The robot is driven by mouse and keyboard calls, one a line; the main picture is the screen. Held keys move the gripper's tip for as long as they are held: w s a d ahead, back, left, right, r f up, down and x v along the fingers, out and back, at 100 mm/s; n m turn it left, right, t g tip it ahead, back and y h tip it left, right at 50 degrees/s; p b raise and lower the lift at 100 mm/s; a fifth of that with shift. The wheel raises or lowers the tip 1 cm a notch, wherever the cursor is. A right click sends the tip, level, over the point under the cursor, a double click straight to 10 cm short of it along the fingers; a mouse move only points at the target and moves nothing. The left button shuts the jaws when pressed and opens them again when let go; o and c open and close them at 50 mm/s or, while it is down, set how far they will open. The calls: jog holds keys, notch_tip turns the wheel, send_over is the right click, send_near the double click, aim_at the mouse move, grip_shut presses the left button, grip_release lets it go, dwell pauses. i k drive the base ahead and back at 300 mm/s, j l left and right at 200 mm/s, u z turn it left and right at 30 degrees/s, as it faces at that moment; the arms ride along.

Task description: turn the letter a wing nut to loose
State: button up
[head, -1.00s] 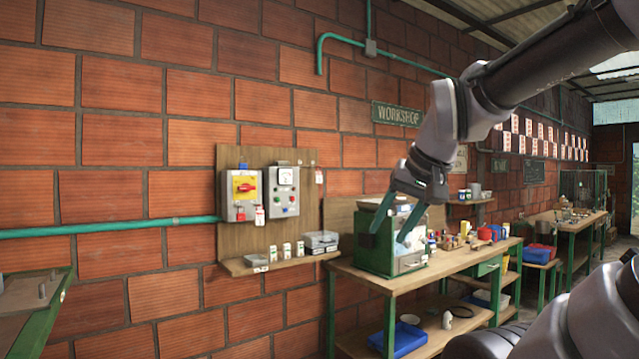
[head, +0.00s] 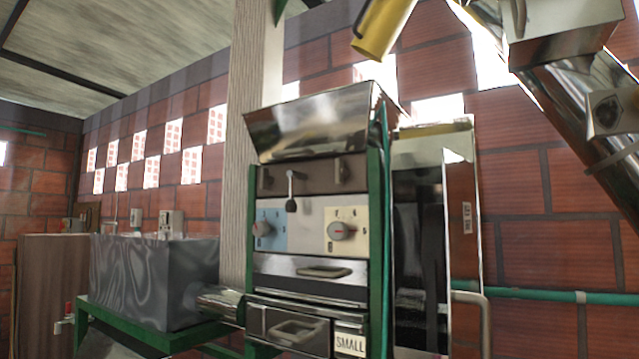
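A green-framed machine (head: 375,230) with a shiny metal hopper (head: 315,120) stands in the middle of the head view. Its dark upper panel (head: 318,176) carries small dark fittings at its left (head: 266,178) and right (head: 341,170), with a lever (head: 291,190) between them. I cannot tell whether these fittings are wing nuts, and no letter A is readable. Below are a knob on a blue plate (head: 265,228) and a knob on a cream plate (head: 341,230) with numbers. My gripper is not in view.
Below the knobs are metal drawers with handles; one bears a SMALL label (head: 350,344). A grey metal tank (head: 150,280) stands on a green frame at left. A slanted metal chute (head: 590,130) and yellow cylinder (head: 383,28) hang above right. A pipe (head: 560,296) runs along the brick wall.

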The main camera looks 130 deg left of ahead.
aim_at(265, 178)
jog(key=u, duration=4.4)
jog(key=i+l+u, duration=0.2)
jog(key=k+j, duration=0.05)
